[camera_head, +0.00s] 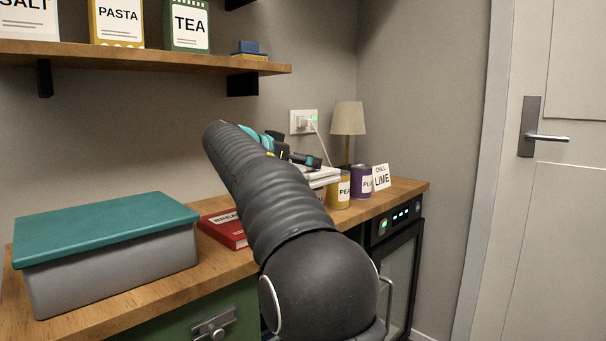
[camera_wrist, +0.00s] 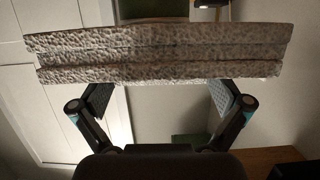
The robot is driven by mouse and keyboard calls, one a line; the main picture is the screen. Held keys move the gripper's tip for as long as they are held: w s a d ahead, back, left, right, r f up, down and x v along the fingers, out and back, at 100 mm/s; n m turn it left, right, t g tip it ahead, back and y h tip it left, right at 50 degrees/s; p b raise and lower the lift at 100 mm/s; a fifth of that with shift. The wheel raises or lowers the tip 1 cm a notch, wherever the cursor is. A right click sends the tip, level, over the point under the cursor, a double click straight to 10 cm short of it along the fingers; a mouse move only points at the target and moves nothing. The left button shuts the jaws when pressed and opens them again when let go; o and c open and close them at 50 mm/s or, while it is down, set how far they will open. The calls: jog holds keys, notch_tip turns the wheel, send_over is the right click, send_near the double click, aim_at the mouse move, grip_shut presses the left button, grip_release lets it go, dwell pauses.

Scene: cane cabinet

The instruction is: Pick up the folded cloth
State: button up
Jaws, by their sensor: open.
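The folded cloth (camera_wrist: 155,52) shows in the wrist view as a pale, speckled stack of several layers, seen edge-on across the upper part of the picture. It is wider than the gap between my fingertips. My gripper (camera_wrist: 162,92) is open, with one finger at each side and nothing held between the pads. The fingertips are close to the cloth's near edge; I cannot tell whether they touch it. In the head view my gripper (camera_head: 296,152) is mostly hidden behind my arm. A white layered stack (camera_head: 323,178) shows just right of it, probably the cloth, partly covered.
A grey box with a teal lid (camera_head: 105,228) and a red book (camera_head: 222,229) are on the wooden top. A yellow can (camera_head: 339,191), a purple can (camera_head: 361,182), a LIME card (camera_head: 381,177) and a lamp (camera_head: 347,120) stand right. A shelf (camera_head: 150,62) overhangs the left.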

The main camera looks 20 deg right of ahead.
jog(key=shift+w+d+f, duration=0.15)
jog(key=shift+d, duration=0.3)
jog(key=c, duration=0.9)
jog(key=shift+c, duration=0.2)
notch_tip(320, 180, up, 5)
jog(key=shift+f+p, duration=0.1)
jog(key=shift+p, duration=0.6)
jog(key=s+d+r+p, duration=0.2)
jog(key=s+d+r, duration=0.3)
jog(key=d, duration=0.5)
notch_tip(320, 180, up, 3)
jog(key=shift+s+f, duration=0.15)
jog(key=shift+s, duration=0.1)
jog(key=shift+d+f, duration=0.1)
